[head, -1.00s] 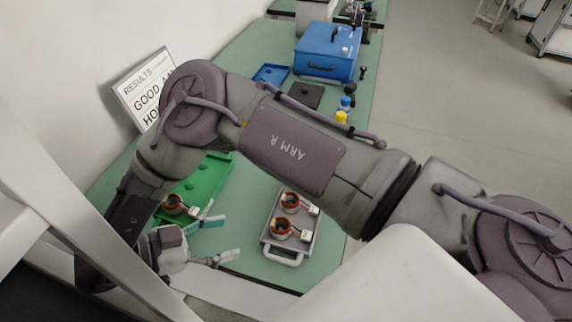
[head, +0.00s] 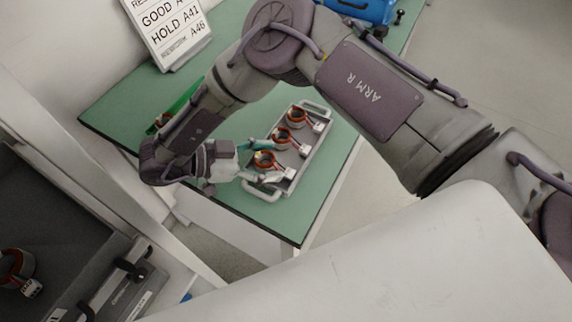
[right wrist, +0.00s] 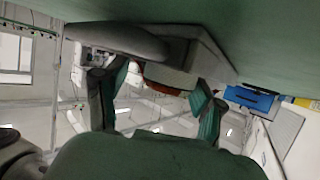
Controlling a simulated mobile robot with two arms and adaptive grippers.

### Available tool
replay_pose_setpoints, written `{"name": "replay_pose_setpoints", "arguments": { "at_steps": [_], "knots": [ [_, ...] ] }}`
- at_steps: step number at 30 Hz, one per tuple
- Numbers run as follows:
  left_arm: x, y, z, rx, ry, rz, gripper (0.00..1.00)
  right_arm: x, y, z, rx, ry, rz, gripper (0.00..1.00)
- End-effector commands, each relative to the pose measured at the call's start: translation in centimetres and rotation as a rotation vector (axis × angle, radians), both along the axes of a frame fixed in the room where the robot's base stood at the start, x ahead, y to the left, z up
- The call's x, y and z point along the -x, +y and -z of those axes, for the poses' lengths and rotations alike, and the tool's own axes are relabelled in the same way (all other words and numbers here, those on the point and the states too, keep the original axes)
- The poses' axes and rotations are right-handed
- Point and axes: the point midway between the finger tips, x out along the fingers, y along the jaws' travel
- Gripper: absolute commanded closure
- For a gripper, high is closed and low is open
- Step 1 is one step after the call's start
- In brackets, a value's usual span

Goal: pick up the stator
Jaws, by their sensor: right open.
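Three stators with orange-red windings and white connectors stand in a row on a grey tray in the head view: a far one (head: 297,117), a middle one (head: 283,137) and a near one (head: 265,160). My right gripper (head: 258,161) is open at the near stator, its teal-tipped fingers on either side of it. In the right wrist view the fingers (right wrist: 160,98) stand apart with part of an orange-ringed stator (right wrist: 165,82) between them. Whether they touch it is unclear. My left gripper is not in view.
The grey tray (head: 318,146) lies on a green table (head: 115,112). A green tray (head: 187,97) with another stator (head: 163,119) is partly behind my right arm. A results sign (head: 167,35) stands behind. Another stator (head: 15,268) is at lower left. A blue case (head: 368,8) is at top.

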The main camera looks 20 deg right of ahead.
Motion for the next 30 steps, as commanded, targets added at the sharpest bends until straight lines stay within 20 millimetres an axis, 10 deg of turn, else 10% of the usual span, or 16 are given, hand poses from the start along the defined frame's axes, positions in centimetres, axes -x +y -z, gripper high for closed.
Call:
{"name": "replay_pose_setpoints", "arguments": {
  "at_steps": [5, 15, 30],
  "knots": [
    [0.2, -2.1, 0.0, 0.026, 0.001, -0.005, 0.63, 0.0, 0.0, -0.1, -0.001, -0.001, -0.001, 0.33],
    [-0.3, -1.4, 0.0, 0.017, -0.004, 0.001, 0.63, 0.0, 0.0, -0.1, 0.000, 0.000, 0.000, 0.89],
    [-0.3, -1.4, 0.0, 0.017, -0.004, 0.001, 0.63, -0.1, 0.0, -2.2, 0.000, -0.004, -0.001, 0.91]
  ]
}}
